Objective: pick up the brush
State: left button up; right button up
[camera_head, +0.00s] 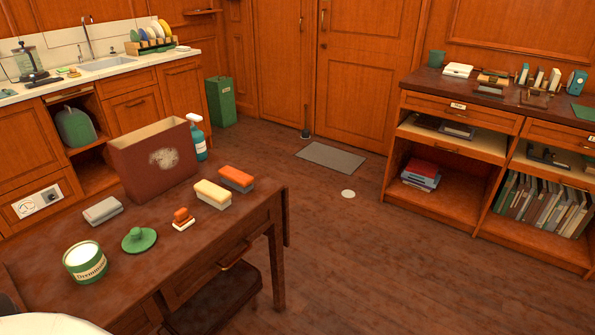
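A small brush (182,217) with an orange grip on top and a pale underside stands on the dark wooden table. It is between a green knobbed lid (139,239) and a yellow block with a pale base (213,194), apart from both. Neither of my grippers is in view.
The table (190,262) also holds a grey block (103,211), an open white-and-green tin (86,262), an orange block (237,179), a brown box (152,165) and a teal spray bottle (197,138). Shelves stand at right. The floor (370,255) between is mostly clear.

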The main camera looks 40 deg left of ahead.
aim_at(243, 182)
jog(key=z, duration=0.05)
jog(key=i, duration=1.75)
jog(key=u, duration=3.4)
